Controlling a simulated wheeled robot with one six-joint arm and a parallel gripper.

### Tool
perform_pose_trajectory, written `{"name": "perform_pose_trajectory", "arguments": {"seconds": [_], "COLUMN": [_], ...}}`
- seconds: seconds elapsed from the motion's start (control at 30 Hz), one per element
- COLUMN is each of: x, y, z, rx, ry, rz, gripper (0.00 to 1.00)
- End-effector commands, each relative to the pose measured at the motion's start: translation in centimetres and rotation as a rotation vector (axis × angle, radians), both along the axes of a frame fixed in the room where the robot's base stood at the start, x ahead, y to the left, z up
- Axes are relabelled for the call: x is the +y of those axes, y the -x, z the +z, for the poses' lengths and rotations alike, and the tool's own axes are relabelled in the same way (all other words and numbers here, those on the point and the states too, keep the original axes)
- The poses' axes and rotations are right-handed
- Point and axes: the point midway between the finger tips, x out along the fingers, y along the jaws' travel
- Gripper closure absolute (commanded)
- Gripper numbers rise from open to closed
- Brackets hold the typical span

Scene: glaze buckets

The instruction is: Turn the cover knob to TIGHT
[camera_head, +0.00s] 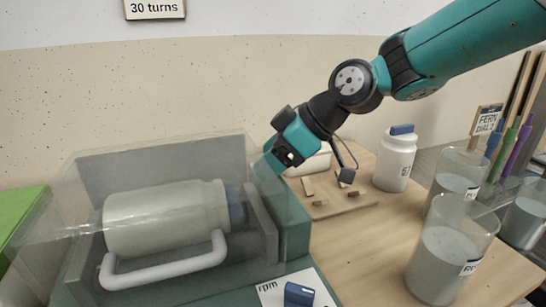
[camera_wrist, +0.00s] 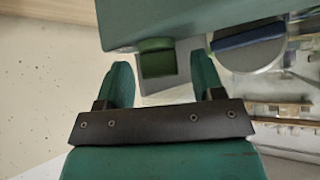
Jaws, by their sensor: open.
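A green knob (camera_wrist: 155,60) sticks out from the teal machine body (camera_wrist: 190,12) in the wrist view; I take it to be the cover knob. My gripper (camera_wrist: 162,72) is open, with one finger to each side of the green knob and gaps between. No TIGHT marking can be read, so the knob's setting is unclear. In the head view my gripper (camera_head: 270,160) is at the right end of the machine's clear cover (camera_head: 150,160), its fingers mostly hidden. The green knob cannot be made out there. A pale jar (camera_head: 165,218) lies under the cover.
A white handle (camera_head: 165,268) fronts the cover. A wooden board (camera_head: 330,205), white bottle (camera_head: 394,160) and glaze bucket (camera_head: 447,260) stand right.

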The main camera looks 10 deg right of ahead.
Motion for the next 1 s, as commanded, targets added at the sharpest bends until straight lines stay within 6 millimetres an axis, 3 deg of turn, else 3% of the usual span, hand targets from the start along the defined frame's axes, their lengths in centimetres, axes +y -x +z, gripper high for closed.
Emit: {"name": "perform_pose_trajectory", "arguments": {"seconds": [0.1, 0.13, 0.33, 0.47, 0.73, 1.0], "x": [-0.02, -0.03, -0.05, -0.01, 0.10, -0.02], "y": [0.00, 0.00, 0.00, 0.04, 0.21, 0.12], "z": [0.02, 0.01, 0.03, -0.02, -0.01, 0.02], "rx": [0.000, 0.000, 0.001, 0.000, -0.001, 0.001], "ry": [0.000, 0.000, 0.000, 0.000, 0.000, 0.000], "rz": [0.000, 0.000, -0.001, -0.016, -0.236, -0.268], "gripper": [0.38, 0.43, 0.88, 0.88, 0.88, 0.88]}}
